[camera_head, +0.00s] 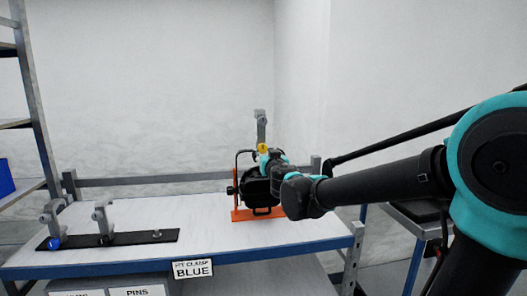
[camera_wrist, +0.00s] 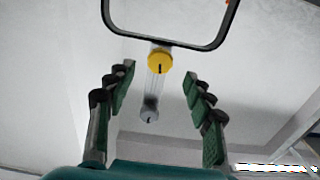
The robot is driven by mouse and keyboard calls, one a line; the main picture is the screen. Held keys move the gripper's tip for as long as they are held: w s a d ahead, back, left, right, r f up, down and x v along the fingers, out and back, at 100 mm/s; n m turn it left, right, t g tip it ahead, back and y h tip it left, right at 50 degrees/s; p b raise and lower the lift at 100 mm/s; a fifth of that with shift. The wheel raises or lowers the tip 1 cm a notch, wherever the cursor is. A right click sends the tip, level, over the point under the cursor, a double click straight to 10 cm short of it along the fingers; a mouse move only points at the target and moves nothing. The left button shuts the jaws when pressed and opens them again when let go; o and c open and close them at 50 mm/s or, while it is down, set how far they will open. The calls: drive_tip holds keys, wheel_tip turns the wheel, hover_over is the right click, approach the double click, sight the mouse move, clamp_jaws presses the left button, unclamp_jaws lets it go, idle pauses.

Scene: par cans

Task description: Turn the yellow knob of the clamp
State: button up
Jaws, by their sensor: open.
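The clamp (camera_head: 261,127) is grey and stands upright at the top of a black par can (camera_head: 257,187) on the table. Its yellow knob (camera_head: 263,148) sits at the clamp's lower part. In the wrist view the yellow knob (camera_wrist: 160,61) has a dark line on its face and shows between and beyond my fingertips. The grey clamp body (camera_wrist: 150,105) shows below it in that view. My gripper (camera_wrist: 158,82) is open with nothing between its fingers. In the head view my wrist covers part of the can's right side, and the fingers are hard to make out.
The can stands on an orange base (camera_head: 240,214). A black strip (camera_head: 160,238) holds two grey clamps, one with a blue knob (camera_head: 54,243). A label reading BLUE (camera_head: 193,269) hangs on the table's front edge.

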sight(263, 149)
drive_tip(key=shift+x, duration=2.65)
drive_tip(key=c, duration=1.2)
